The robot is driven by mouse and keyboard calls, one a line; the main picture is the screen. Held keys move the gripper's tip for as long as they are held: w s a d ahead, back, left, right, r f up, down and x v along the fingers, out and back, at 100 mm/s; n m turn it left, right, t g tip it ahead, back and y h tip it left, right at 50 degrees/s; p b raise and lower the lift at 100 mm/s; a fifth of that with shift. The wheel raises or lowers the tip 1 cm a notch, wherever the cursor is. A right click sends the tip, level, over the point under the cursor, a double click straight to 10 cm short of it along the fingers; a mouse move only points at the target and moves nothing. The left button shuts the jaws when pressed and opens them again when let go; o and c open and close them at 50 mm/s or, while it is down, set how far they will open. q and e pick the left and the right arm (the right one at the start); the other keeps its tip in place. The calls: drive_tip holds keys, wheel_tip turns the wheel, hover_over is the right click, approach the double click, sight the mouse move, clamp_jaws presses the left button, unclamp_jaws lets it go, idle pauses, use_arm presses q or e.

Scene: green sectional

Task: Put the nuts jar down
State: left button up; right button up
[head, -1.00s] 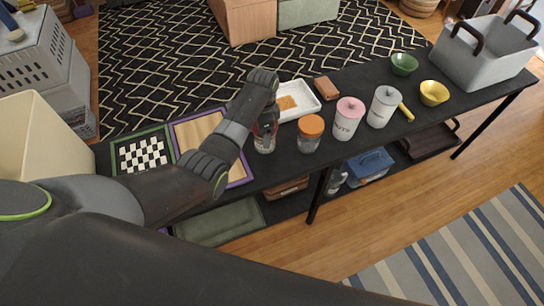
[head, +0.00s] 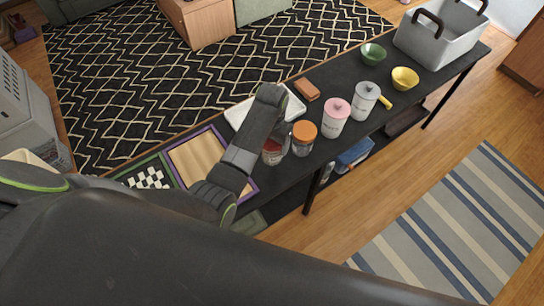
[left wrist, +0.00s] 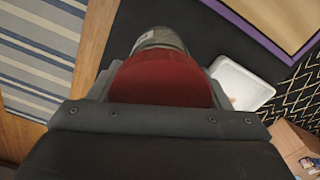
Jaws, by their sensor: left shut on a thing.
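A clear glass jar with a dark red lid (head: 274,152) is held in my left gripper (head: 277,136), over the front part of the black table (head: 385,95). In the left wrist view the red lid (left wrist: 165,80) fills the space between the fingers, with part of the jar body (left wrist: 158,38) beyond it. My forearm and wrist cover part of the jar in the head view. I cannot read a label on it, nor tell whether its base touches the table. My right gripper is not in view.
Close right of the held jar stands an orange-lidded jar (head: 304,138), then a pink canister (head: 336,118) and a grey canister (head: 365,101). A white tray (head: 240,114) lies behind. A purple-framed board (head: 195,160) lies left. Bowls and a grey basket (head: 440,38) are farther right.

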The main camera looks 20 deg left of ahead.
sight(271, 155)
use_arm(q)
wheel_tip(271, 155, down, 2)
drive_tip(key=shift+a+f, duration=0.1)
drive_tip(key=shift+f, duration=0.15)
wheel_tip(271, 155, down, 4)
drive_tip(key=shift+f, duration=0.4)
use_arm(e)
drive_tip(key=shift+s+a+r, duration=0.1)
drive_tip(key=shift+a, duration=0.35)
use_arm(q)
drive_tip(key=shift+f, duration=0.15)
drive_tip(key=o, duration=1)
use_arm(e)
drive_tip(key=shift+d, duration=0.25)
